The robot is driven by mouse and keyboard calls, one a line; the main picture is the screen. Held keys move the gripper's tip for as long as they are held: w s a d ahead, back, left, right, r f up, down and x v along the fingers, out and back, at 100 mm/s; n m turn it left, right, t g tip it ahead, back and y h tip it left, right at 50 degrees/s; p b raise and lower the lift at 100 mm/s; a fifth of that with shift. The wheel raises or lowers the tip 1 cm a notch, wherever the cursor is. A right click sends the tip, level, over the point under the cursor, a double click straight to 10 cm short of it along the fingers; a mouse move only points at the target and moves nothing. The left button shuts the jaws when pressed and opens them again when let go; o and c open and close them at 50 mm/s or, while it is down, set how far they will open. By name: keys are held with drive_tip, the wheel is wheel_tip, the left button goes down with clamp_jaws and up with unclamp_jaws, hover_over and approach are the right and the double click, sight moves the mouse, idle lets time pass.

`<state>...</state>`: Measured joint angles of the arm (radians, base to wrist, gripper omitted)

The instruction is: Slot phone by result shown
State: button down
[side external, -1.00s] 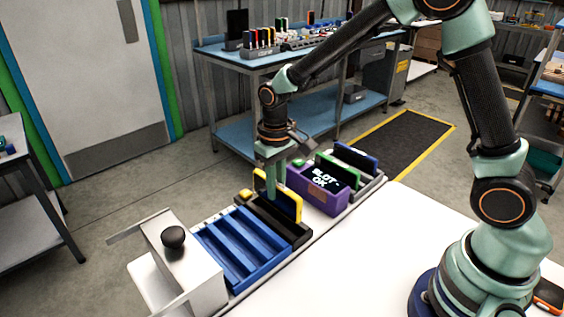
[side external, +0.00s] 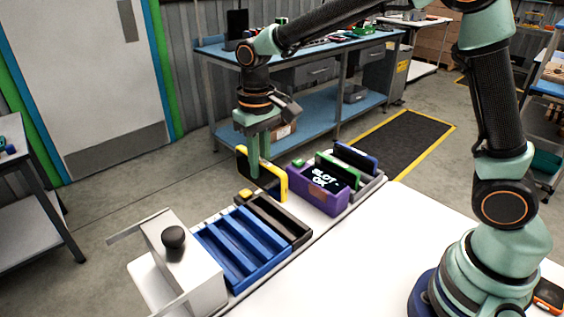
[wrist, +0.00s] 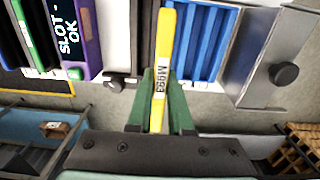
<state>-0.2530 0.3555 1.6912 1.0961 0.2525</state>
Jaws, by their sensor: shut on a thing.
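A yellow-edged phone (side external: 281,186) with a dark face is held upright, raised above the black slotted carton (side external: 295,236). My gripper (side external: 262,178) is shut on it from above. In the wrist view the phone's yellow edge (wrist: 166,45) carries a printed code, and my gripper (wrist: 160,105) has a green finger on each side. A purple unit (side external: 328,203) behind the black carton has a screen (side external: 323,177) reading "SLOT - OK". A blue slotted carton (side external: 240,250) stands in front; its visible channels look empty.
A green-edged phone (side external: 337,173) and a blue-edged phone (side external: 370,163) stand in the grey rack behind the purple unit. A metal block with a black knob (side external: 173,237) stands at the near left.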

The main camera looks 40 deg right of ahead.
sight(249, 173)
drive_tip(key=shift+s+a+f, duration=0.15)
drive_tip(key=shift+a+f, duration=0.4)
drive_tip(key=shift+f, duration=1.45)
drive_tip(key=shift+s+a+f, duration=0.1)
drive_tip(key=shift+a+f, duration=0.45)
drive_tip(key=shift+f, duration=1.5)
drive_tip(key=shift+s+a+f, duration=0.15)
drive_tip(key=shift+a+f, duration=0.4)
drive_tip(key=shift+f, duration=1.45)
drive_tip(key=shift+f, duration=0.35)
drive_tip(key=c, duration=0.8)
unclamp_jaws()
drive_tip(key=shift+o, duration=0.2)
wheel_tip(249, 173, up, 12)
drive_tip(key=shift+r, duration=0.1)
